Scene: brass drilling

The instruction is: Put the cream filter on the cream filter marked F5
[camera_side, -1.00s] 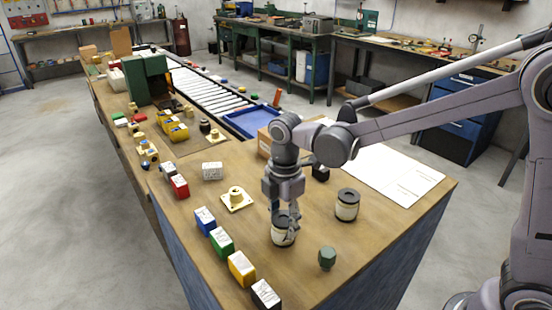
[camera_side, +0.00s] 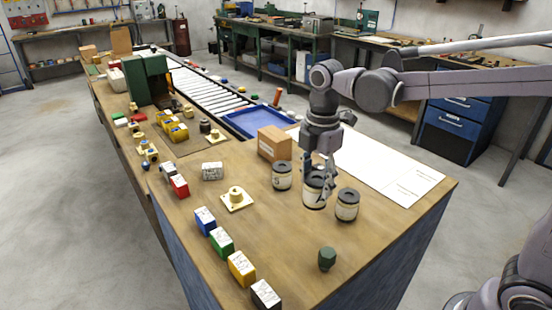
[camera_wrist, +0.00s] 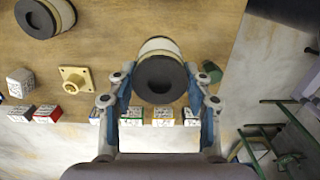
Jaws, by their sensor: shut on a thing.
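My gripper (camera_side: 317,178) is shut on a cream filter (camera_side: 314,194) with a dark top, which looks upright and raised above the bench. In the wrist view the held filter (camera_wrist: 160,70) sits between the fingers, dark ring towards the camera. Two similar cream filters stand on the bench: one (camera_side: 282,182) to the left of the held one, the other (camera_side: 347,208) close to its right. The left one also shows in the wrist view (camera_wrist: 45,16), cut by the top edge. The filters' label marks are too small to read, so I cannot tell which is F5.
A cardboard box (camera_side: 275,143) stands behind the filters, with white sheets (camera_side: 385,170) at the right. A flanged cream part (camera_side: 236,199) and coloured blocks (camera_side: 221,242) lie at left and front. A green hexagonal piece (camera_side: 327,259) stands near the front edge.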

